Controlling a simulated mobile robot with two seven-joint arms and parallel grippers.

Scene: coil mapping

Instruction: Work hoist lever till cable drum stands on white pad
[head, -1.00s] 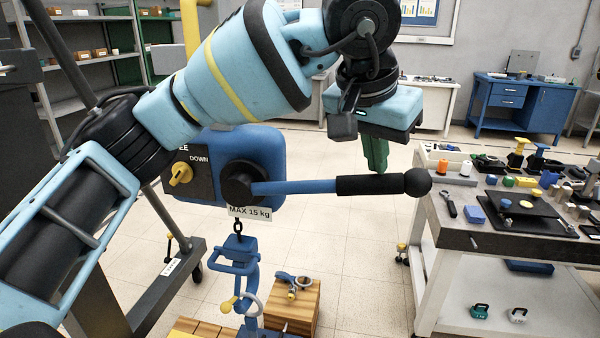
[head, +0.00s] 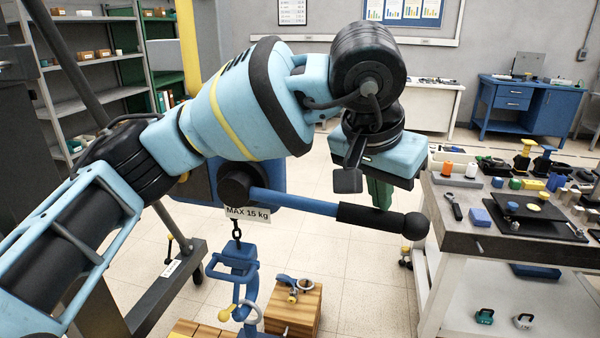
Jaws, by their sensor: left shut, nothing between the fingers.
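The blue hoist (head: 205,180) stands at left centre, partly hidden behind my left arm. Its blue hoist lever (head: 295,201) points right and slightly down, with a black grip and ball end. My left gripper (head: 379,204), green-fingered and shut with nothing in it, points down at the black grip. The fingertips meet the grip's upper edge in the picture; I cannot tell whether they touch it. Below the hoist a short chain (head: 236,232) carries a blue clamp-like fitting (head: 238,268). I cannot make out the cable drum or the white pad. My right gripper is out of view.
A wooden block (head: 295,312) with a shackle (head: 294,285) on top stands beside the hanging fitting. A workbench (head: 462,236) crowded with tools stands close at right. A dark hoist frame leg (head: 160,295) stands at left. Tiled floor lies open behind.

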